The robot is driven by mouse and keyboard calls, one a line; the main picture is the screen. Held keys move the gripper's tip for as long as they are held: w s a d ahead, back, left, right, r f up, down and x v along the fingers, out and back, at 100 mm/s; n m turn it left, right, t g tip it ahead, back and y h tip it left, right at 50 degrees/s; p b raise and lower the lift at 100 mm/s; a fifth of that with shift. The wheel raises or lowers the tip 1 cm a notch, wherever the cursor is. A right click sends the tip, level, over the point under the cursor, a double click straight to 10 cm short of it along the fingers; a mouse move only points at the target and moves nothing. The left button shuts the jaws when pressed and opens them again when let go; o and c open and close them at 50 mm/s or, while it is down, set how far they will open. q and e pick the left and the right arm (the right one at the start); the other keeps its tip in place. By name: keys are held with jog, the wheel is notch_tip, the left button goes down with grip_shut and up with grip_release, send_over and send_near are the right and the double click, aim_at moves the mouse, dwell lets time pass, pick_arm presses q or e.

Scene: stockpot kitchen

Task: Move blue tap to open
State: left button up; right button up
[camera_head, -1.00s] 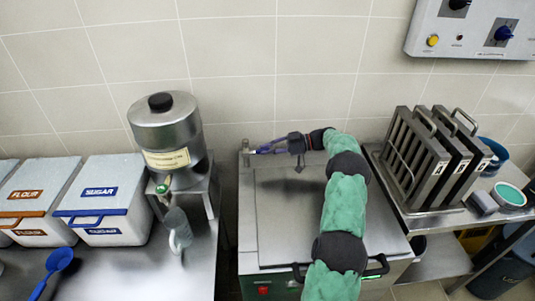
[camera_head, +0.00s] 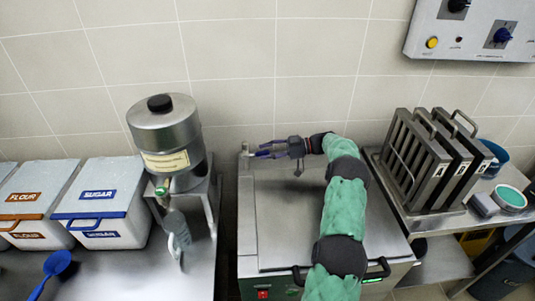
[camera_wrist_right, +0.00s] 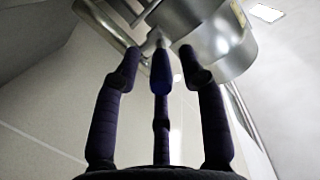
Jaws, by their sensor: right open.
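The blue tap (camera_wrist_right: 161,72) shows in the right wrist view as a blue handle on a thin metal stem, beside a shiny metal cylinder. My right gripper (camera_head: 266,151) is open, with its dark fingers pointing left in the head view. In the wrist view the fingers stand on both sides of the blue handle, with visible gaps, and a middle finger lies in line below it. In the head view the fingers overlap the handle, so I cannot clearly part the two. A metal fitting (camera_head: 246,148) stands just left of the fingertips. My left gripper is not in view.
My right arm reaches over a flat steel lid (camera_head: 290,225). A metal dispenser (camera_head: 168,125) stands left, with a clear bottle (camera_head: 177,232) below it. Upright metal racks (camera_head: 435,150) stand right. Flour (camera_head: 30,210) and sugar (camera_head: 105,215) bins are far left.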

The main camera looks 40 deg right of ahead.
jog(key=v, duration=1.2)
dwell(0.4)
